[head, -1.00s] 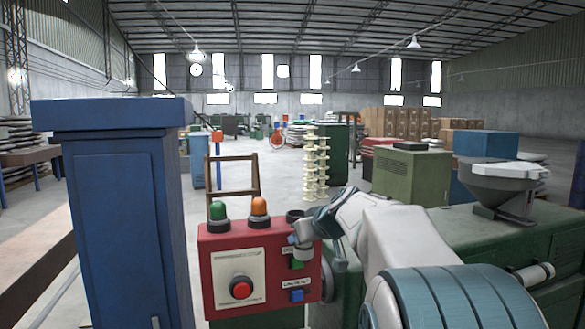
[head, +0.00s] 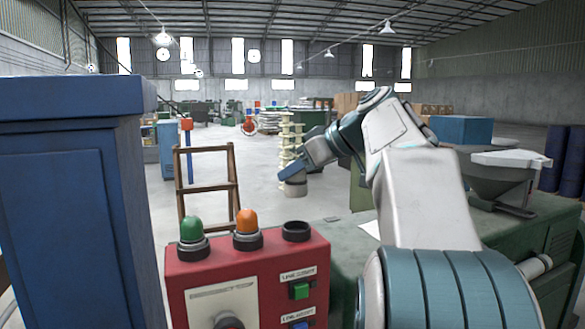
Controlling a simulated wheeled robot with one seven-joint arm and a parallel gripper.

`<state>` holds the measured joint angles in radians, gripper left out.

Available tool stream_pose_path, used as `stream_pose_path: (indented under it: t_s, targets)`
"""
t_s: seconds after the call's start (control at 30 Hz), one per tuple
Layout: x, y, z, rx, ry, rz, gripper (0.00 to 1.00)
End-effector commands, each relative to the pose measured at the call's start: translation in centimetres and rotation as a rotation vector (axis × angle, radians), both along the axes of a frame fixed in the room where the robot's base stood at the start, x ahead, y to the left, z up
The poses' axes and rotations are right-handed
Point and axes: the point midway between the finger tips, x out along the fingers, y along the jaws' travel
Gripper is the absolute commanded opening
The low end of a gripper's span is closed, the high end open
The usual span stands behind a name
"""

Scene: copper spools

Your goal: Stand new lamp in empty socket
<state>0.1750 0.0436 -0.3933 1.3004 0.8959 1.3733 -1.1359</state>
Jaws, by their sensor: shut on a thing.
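A red control box (head: 210,270) stands at the front, with a green lamp (head: 191,229) and an orange lamp (head: 247,221) upright in dark sockets on its top. To their right is an empty dark round socket (head: 296,231). My gripper (head: 297,172) is raised above the box, a little above the empty socket in the picture. It is shut on a small pale grey piece, which looks like the new lamp (head: 293,188), hanging below the fingers and clear of the socket. The fingers hide part of it.
A tall blue cabinet (head: 60,200) stands close on the left. A wooden ladder-like frame (head: 207,187) and a stack of pale spools (head: 290,135) stand behind the box. A green machine (head: 540,235) with a grey hopper (head: 500,180) is on the right. Open floor lies behind.

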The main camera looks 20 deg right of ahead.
Motion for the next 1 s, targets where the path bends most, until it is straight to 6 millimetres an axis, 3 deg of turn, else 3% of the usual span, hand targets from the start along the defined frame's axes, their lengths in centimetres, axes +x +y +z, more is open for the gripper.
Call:
stream_pose_path:
  t_s: [0.6,1.0]
  targets:
    - [0.0,-0.1,-5.0,0.001,0.001,-0.003,0.12]
    - [0.0,-0.1,-5.2,0.0,0.0,-0.003,0.12]
